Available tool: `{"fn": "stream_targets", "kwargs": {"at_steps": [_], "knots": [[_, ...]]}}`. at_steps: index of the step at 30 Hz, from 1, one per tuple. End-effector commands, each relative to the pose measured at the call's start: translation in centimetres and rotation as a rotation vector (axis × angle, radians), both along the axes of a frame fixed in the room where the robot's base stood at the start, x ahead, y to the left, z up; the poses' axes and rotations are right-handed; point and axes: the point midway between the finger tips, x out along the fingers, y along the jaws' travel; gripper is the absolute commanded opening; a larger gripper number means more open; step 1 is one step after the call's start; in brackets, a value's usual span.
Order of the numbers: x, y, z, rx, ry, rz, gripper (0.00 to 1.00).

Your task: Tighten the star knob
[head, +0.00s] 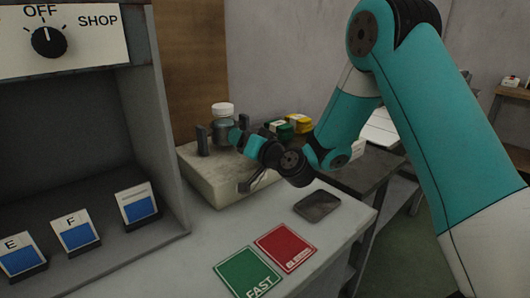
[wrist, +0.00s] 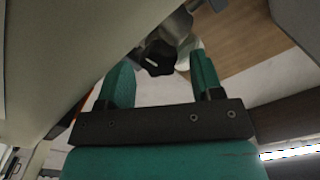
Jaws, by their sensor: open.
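The star knob (wrist: 157,57) is black and lobed, and sits on a grey metal part in the wrist view. My gripper (wrist: 160,62) is open, with one teal finger on each side of the knob. The knob lies between the fingertips; I cannot tell whether either finger touches it. In the head view my gripper (head: 238,137) is at the top of a beige block (head: 208,181), close to a grey clamped piece with a white cap (head: 222,110). The knob cannot be made out there.
A dark tray (head: 317,206), a red card (head: 286,248) and a green FAST card (head: 248,273) lie on the grey bench. Green (head: 281,128) and yellow (head: 300,123) items stand behind the arm. A cabinet with a dial (head: 47,41) and labelled stands (head: 76,234) is at left.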

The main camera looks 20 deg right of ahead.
Motion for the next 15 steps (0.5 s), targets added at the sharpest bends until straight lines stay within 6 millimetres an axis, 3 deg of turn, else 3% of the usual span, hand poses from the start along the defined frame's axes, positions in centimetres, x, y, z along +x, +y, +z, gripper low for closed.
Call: {"fn": "stream_targets", "kwargs": {"at_steps": [5,15], "knots": [[-2.0,-0.7,-0.8,0.001,-0.002,-0.002,0.60],[-8.4,-2.8,-0.9,-0.002,-0.004,-0.004,0.60]]}}
